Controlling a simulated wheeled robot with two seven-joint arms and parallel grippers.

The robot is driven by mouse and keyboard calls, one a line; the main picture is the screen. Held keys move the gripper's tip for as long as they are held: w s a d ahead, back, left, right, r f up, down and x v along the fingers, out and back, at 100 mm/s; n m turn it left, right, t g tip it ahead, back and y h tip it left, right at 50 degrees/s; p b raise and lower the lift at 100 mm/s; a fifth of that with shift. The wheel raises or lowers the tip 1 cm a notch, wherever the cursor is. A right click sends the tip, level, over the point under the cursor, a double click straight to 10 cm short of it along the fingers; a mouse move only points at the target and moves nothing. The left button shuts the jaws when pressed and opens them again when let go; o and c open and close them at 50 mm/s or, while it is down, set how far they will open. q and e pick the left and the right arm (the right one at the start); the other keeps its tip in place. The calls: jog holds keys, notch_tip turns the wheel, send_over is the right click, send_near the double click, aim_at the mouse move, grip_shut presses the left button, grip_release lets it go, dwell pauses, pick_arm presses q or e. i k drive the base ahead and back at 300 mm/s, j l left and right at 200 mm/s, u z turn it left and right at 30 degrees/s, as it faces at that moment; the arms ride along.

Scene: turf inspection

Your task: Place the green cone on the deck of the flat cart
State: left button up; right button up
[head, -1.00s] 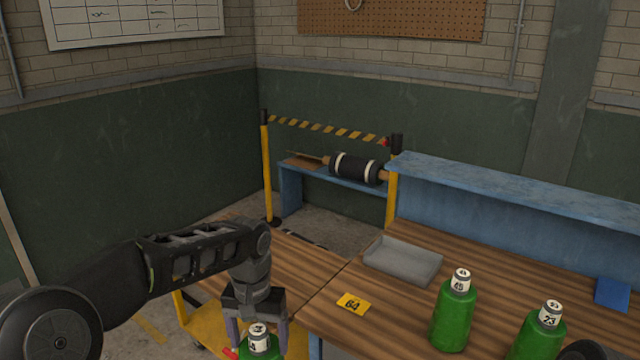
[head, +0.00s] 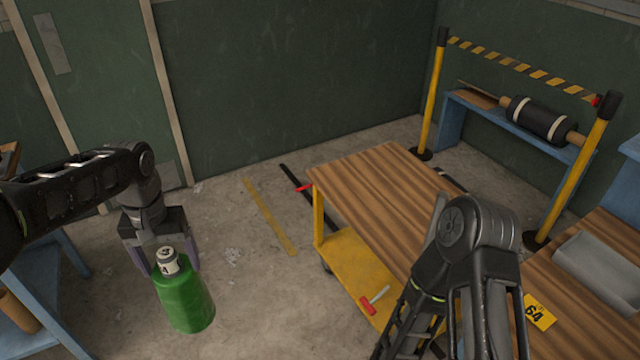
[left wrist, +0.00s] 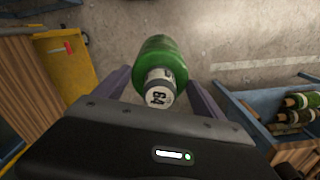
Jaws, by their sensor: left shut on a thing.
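A green bottle-shaped piece with a white, numbered neck (head: 185,298) hangs upright in my left gripper (head: 166,262); I see no plain cone. The gripper is shut on its neck, above bare floor at the left. In the left wrist view the piece (left wrist: 164,60) sits between the two fingers, and its neck reads 64. The cart (head: 375,185) stands right of it, apart, with a bare wood top and a yellow lower deck (head: 352,262). The cart also shows at the left wrist view's upper left (left wrist: 75,75). My right arm covers the cart's near right part; its gripper is out of view.
A red-handled tool (head: 370,303) lies on the yellow deck. A wood bench with a grey tray (head: 598,268) and a yellow 64 tag (head: 538,312) is at the right. A striped barrier (head: 525,70) stands behind. Blue shelving (head: 40,290) is at the left.

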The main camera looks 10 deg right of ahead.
aim_at(396, 201)
jog(key=i+j+u, duration=0.2)
jog(key=i, duration=0.85)
jog(key=i+z, duration=0.35)
jog(key=i+j+z, duration=0.15)
jog(key=z, duration=0.25)
jog(key=i+j+z, duration=0.15)
jog(key=z, duration=0.2)
jog(key=i+j+z, duration=0.1)
jog(key=z, duration=0.35)
jog(key=i+j+z, duration=0.1)
jog(key=z, duration=0.35)
jog(key=i+j+z, duration=0.2)
jog(key=z, duration=0.3)
jog(key=j+z, duration=0.25)
jog(key=z, duration=0.2)
jog(key=i+j+z, duration=0.15)
jog(key=j+z, duration=0.15)
jog(key=z, duration=0.15)
jog(key=i+j+z, duration=0.15)
jog(key=j+z, duration=0.25)
jog(key=l, duration=0.1)
